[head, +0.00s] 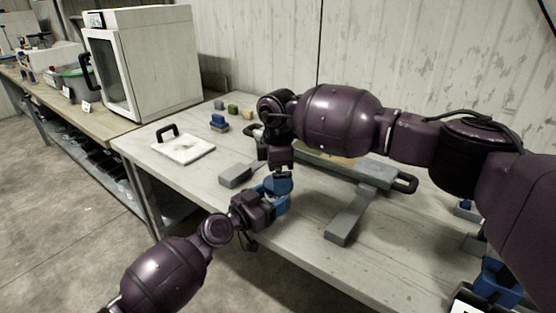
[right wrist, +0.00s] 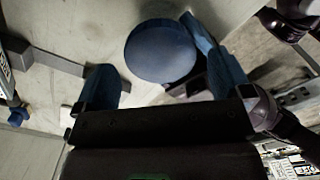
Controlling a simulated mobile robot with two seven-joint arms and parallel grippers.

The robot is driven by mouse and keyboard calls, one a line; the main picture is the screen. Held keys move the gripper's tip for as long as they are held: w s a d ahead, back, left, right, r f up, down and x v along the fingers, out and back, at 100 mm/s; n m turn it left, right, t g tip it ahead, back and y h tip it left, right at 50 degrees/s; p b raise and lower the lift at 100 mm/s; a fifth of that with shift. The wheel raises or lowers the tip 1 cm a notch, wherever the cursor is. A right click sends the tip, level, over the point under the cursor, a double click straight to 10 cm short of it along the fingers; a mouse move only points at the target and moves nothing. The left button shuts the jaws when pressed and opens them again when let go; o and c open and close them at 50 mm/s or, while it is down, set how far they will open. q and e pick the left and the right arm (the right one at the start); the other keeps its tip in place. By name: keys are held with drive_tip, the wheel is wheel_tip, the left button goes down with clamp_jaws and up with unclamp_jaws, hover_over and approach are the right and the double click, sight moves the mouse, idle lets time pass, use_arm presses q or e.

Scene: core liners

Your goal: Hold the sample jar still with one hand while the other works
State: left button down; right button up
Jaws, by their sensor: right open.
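The round blue top of what looks like the sample jar (right wrist: 160,50) shows in the right wrist view, between and beyond the fingers of my right gripper (right wrist: 165,84). Those blue fingers are apart, with a gap to the top on the left side. In the head view my right gripper (head: 279,182) points down over the front of the table. My left gripper (head: 268,203) is just below it, reaching in from the lower left. Blue parts overlap there, and the jar's body is hidden. I cannot tell whether the left fingers are closed on it.
The pale table (head: 185,178) bears a grey block (head: 236,176), a long grey bar (head: 350,215), a white board with a black handle (head: 183,148) and a tray (head: 385,173) partly behind my right arm. Small blocks (head: 233,110) lie farther back. A white cabinet (head: 150,65) stands behind left.

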drive_tip(key=shift+f, duration=0.95)
drive_tip(key=c, duration=1)
